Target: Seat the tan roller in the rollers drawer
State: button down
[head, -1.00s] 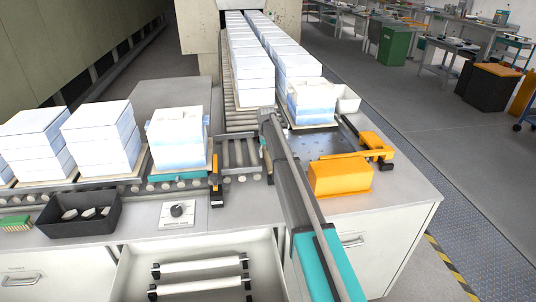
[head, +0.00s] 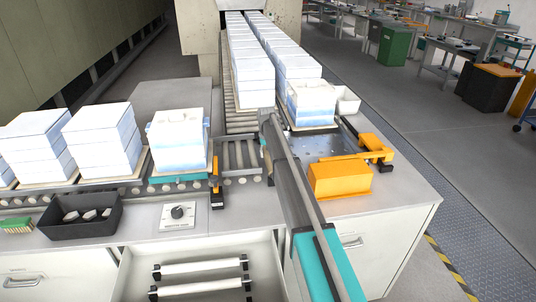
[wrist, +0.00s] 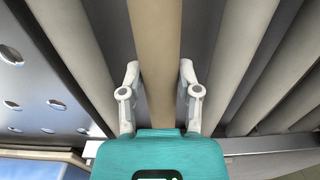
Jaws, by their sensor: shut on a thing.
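In the wrist view my gripper (wrist: 159,80) has its two pale fingers on either side of the tan roller (wrist: 155,45), shut on it. The roller lies in line with the grey rollers (wrist: 210,40) of the conveyor. In the head view my arm reaches over the conveyor corner and hides the gripper and the tan roller. The open rollers drawer (head: 140,268) is at the bottom, with two white rollers (head: 203,268) with dark ends lying across it.
Stacks of white blocks (head: 180,140) stand on the conveyor at left and behind. An orange pusher (head: 340,180) is right of my arm. A dark tray (head: 80,218) and a knob panel (head: 177,215) sit on the counter above the drawer.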

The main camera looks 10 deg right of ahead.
jog(key=shift+r+p, duration=3.9)
jog(key=shift+r, duration=0.15)
jog(key=shift+s, duration=0.1)
